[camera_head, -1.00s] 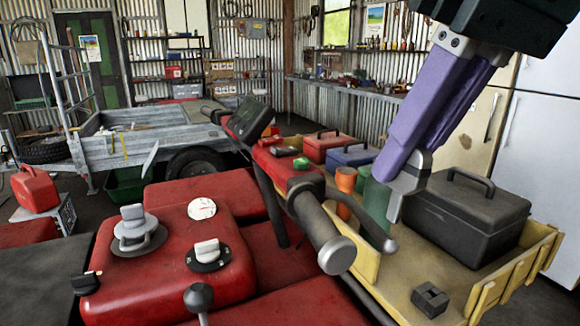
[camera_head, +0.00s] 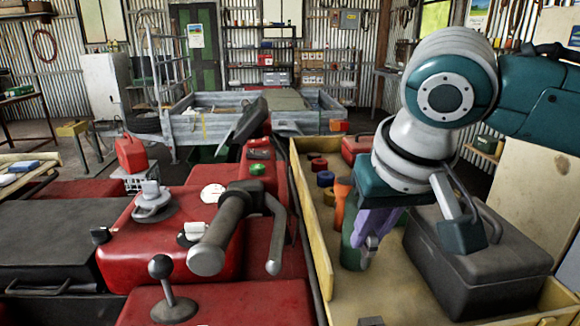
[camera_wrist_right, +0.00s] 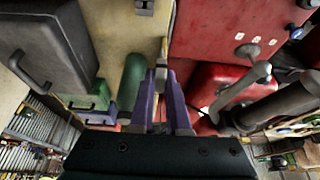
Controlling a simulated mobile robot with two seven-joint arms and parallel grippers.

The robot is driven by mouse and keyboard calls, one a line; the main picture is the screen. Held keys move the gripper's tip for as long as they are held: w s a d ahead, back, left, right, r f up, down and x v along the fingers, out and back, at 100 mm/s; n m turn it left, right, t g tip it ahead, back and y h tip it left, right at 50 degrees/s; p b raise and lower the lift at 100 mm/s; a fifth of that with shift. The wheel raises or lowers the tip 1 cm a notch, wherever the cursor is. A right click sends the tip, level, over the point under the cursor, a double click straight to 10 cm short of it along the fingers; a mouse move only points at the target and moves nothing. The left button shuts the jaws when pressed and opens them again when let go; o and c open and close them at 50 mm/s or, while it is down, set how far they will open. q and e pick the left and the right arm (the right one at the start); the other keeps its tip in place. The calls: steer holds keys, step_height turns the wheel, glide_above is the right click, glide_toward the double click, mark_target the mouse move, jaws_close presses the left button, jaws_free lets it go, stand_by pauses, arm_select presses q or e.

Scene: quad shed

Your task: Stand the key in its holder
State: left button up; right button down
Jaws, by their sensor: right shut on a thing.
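My right gripper (camera_head: 374,232) points down over the yellow-sided cargo tray, beside a green cylinder. Its purple fingers are shut on a small grey piece, which I take to be the key (camera_head: 371,243). In the right wrist view the fingers (camera_wrist_right: 164,92) have the grey key (camera_wrist_right: 160,76) between their tips; its shape is mostly hidden. A small dark block, seemingly the holder (camera_head: 371,321), is cut off by the bottom edge of the head view. It also shows at the top of the right wrist view (camera_wrist_right: 145,7), apart from the gripper. My left gripper is not in view.
The green cylinder (camera_head: 351,248) and an orange cup (camera_head: 341,196) stand close to the left of my right gripper. A large dark toolbox (camera_head: 480,262) fills the tray's right side. The quad's handlebar grip (camera_head: 222,232) stands left of the tray wall (camera_head: 303,205).

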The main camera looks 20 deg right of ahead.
glide_above(372, 322)
steer(key=s, duration=0.1)
step_height(372, 322, down, 6)
steer(key=f+b, duration=0.6)
steer(key=shift+s+a+f, duration=0.2)
steer(key=shift+f, duration=0.05)
stand_by(0.6)
steer(key=shift+f, duration=0.25)
steer(key=shift+f+b, duration=0.4)
steer(key=shift+f, duration=0.25)
steer(key=shift+f+b, duration=0.45)
steer(key=shift+f, duration=0.4)
steer(key=c, duration=0.8)
jaws_free()
